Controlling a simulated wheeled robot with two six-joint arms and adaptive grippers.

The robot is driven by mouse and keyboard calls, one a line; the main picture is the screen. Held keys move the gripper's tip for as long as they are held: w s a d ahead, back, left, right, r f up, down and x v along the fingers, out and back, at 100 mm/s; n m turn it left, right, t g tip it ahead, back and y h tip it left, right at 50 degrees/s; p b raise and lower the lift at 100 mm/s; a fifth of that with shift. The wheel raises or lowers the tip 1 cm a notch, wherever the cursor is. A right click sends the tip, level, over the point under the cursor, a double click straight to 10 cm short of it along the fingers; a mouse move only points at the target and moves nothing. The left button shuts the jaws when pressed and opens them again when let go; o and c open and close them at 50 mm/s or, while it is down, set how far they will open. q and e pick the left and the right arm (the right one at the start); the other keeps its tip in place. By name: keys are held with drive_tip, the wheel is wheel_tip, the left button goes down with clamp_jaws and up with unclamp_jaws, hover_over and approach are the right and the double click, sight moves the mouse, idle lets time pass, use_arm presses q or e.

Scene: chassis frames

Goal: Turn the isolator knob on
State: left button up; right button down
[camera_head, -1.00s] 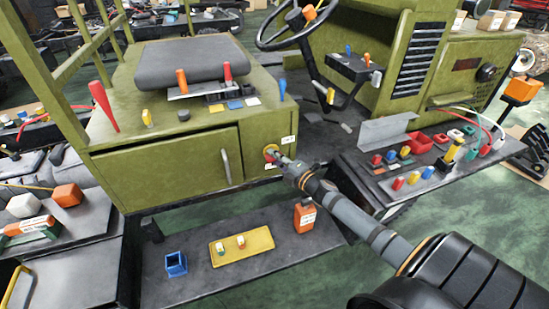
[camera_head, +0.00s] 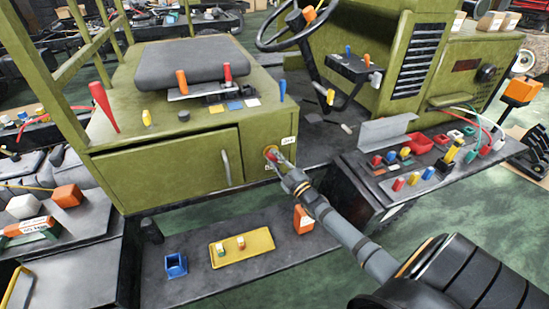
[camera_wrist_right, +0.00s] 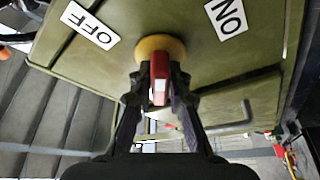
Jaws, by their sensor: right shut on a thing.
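The isolator knob (camera_head: 271,154) is red on a yellow round base, on the right end of the olive seat box. In the right wrist view, the red knob (camera_wrist_right: 159,79) stands between my right gripper's fingers, with the yellow base (camera_wrist_right: 160,47) behind it. My right gripper (camera_head: 277,158) is shut on the knob. An OFF label (camera_wrist_right: 90,24) and an ON label (camera_wrist_right: 226,18) lie to either side of the knob in that view. I cannot tell which label the knob points to. My left gripper is out of view.
A cabinet handle (camera_head: 226,167) is left of the knob. The lower step (camera_head: 195,240) carries a yellow tray (camera_head: 242,262), a blue box (camera_head: 176,265) and an orange container (camera_head: 303,219). A side shelf (camera_head: 372,190) at right holds coloured parts. The steering wheel (camera_head: 290,30) is above.

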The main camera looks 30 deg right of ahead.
drive_tip(key=m+h, duration=0.1)
drive_tip(key=m, duration=0.2)
drive_tip(key=m+t+h, duration=0.1)
drive_tip(key=m+h, duration=0.1)
drive_tip(key=m, duration=0.2)
drive_tip(key=shift+f+m+h+p, duration=0.1)
drive_tip(key=shift+m+h+p, duration=0.2)
drive_tip(key=shift+m+h, duration=1)
drive_tip(key=shift+m+h+p, duration=0.3)
drive_tip(key=shift+m+h, duration=0.1)
drive_tip(key=shift+m, duration=2)
drive_tip(key=c, duration=1.3)
unclamp_jaws()
drive_tip(key=v, duration=1.2)
drive_tip(key=shift+a, duration=0.1)
